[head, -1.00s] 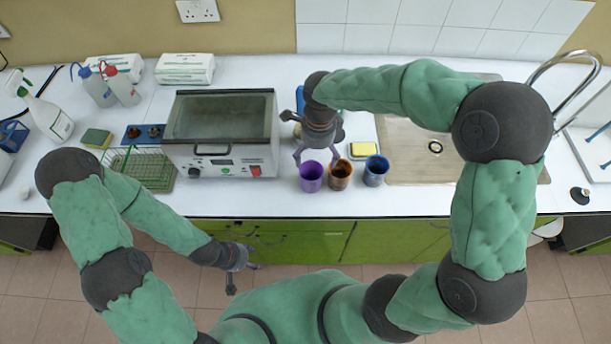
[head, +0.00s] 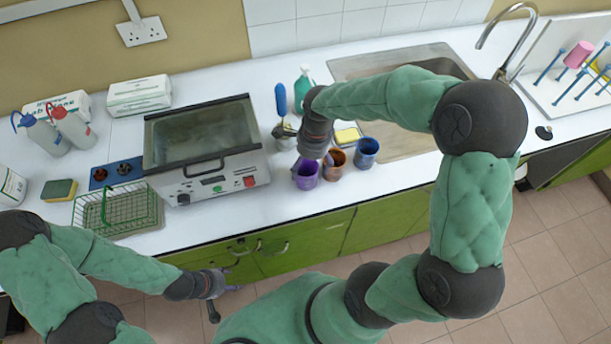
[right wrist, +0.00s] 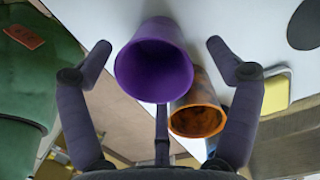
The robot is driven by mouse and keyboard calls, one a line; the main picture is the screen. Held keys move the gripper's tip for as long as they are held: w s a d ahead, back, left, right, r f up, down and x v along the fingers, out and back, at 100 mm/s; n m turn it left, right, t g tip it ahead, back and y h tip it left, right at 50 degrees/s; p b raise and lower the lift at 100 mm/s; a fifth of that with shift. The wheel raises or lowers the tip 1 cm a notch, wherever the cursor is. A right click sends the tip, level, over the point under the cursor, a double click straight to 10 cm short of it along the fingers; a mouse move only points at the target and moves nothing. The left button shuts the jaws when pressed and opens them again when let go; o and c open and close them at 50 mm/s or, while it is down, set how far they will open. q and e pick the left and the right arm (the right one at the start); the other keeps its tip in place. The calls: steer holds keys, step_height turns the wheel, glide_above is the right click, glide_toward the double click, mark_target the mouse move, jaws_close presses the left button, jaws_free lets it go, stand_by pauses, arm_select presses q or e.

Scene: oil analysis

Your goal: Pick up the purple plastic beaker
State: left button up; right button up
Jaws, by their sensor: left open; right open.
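The purple plastic beaker (head: 306,174) stands on the white counter near its front edge, in front of my right gripper (head: 311,160). In the right wrist view the purple beaker (right wrist: 154,62) lies between the spread fingers of my right gripper (right wrist: 168,62), with visible gaps on both sides. The right gripper is open and empty. In the head view part of the beaker's rim is hidden by the gripper. My left gripper (head: 222,296) is open and empty, low in front of the green cabinets, away from the counter top.
An orange-brown beaker (head: 334,164) stands close to the right of the purple one, and a blue beaker (head: 367,152) beyond it. A metal bath (head: 222,177) stands to the left.

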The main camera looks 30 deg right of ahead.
mark_target(306, 175)
steer(key=f+b, duration=0.1)
steer(key=f, duration=0.1)
steer(key=a+f, duration=0.1)
steer(key=f, duration=0.1)
steer(key=shift+s+f+b, duration=0.1)
steer(key=shift+f+b, duration=0.2)
steer(key=shift+b, duration=0.05)
steer(key=shift+f, duration=0.3)
steer(key=c, duration=1.1)
